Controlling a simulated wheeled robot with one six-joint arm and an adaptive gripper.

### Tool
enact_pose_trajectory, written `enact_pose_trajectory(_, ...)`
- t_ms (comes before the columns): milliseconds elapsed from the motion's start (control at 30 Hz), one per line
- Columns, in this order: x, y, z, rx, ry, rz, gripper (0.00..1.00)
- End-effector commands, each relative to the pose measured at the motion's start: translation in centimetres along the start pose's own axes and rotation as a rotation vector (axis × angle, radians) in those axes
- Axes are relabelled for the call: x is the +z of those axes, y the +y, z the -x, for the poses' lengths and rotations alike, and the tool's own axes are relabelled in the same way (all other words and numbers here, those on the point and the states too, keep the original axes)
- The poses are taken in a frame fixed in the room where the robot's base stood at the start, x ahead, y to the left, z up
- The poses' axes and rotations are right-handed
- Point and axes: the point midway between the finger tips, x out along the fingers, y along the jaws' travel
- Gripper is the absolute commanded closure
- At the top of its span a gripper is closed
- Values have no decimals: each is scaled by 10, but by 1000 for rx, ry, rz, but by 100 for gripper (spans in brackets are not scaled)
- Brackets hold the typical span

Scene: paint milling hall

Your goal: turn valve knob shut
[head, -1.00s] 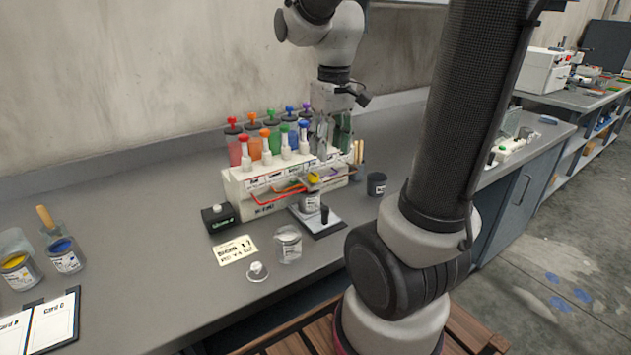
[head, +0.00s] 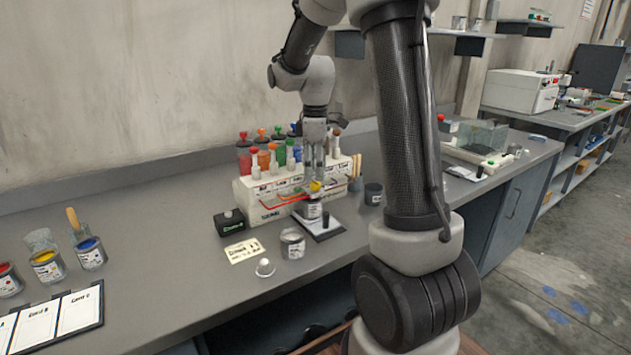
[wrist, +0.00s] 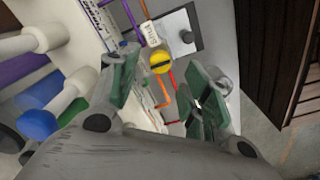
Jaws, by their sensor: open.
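A white dispenser unit (head: 262,212) stands on the grey bench, with coloured bottles and plungers in rows on it and coloured tubes along its front. A small round yellow knob (head: 316,186) sits at the unit's front, above a can (head: 312,210). In the wrist view the yellow knob (wrist: 162,62) shows a dark bar across its face. My gripper (head: 316,172) points down just above the knob. In the wrist view my gripper (wrist: 162,88) is open, and the knob shows between its green-padded fingers, apparently beyond the tips. I see no contact.
The can stands on a black-edged pad (head: 326,232). A black box (head: 229,222), a printed card (head: 244,251), a clear-topped can (head: 293,243) and a dark cup (head: 373,194) are nearby. Paint cans (head: 90,253) stand left.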

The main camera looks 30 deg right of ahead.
Motion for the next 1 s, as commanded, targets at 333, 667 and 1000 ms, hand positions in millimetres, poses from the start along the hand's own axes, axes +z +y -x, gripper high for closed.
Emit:
enact_pose_trajectory(333,0,0,-40,0,0,-2,52)
enact_pose_trajectory(667,0,0,-40,0,0,-2,67)
enact_pose_trajectory(1000,0,0,-40,0,0,-5,99)
